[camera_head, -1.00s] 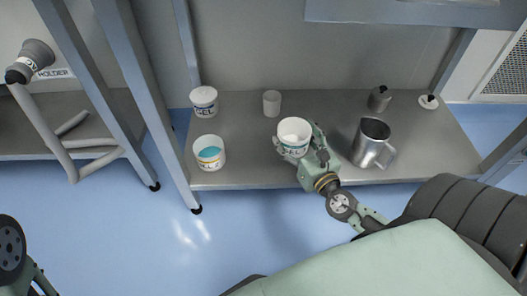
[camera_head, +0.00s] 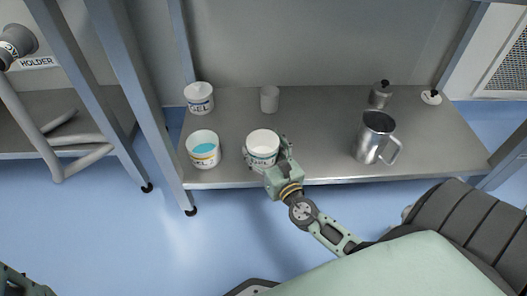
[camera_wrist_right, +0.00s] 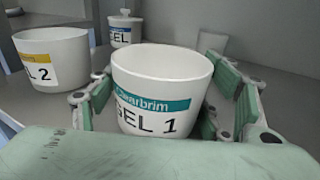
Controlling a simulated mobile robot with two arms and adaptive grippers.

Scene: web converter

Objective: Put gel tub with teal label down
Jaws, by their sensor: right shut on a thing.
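The gel tub with the teal label (camera_wrist_right: 158,92) is white, upright and reads "GEL 1" in the right wrist view. In the head view the tub (camera_head: 263,143) is near the front edge of the grey shelf (camera_head: 320,150). My right gripper (camera_head: 265,158) is shut on it, with a finger on each side; it fills the right wrist view's lower part (camera_wrist_right: 160,110). I cannot tell whether the tub's base touches the shelf. Part of a dark green arm, likely my left, shows at the lower left corner; its gripper is not in view.
A yellow-label tub (camera_head: 203,151) with teal contents stands just left. Another gel tub (camera_head: 199,98) and a grey cup (camera_head: 269,99) stand behind. A metal jug (camera_head: 374,138), a small weight-like object (camera_head: 380,94) and a white disc (camera_head: 431,97) are right. Shelf between tub and jug is clear.

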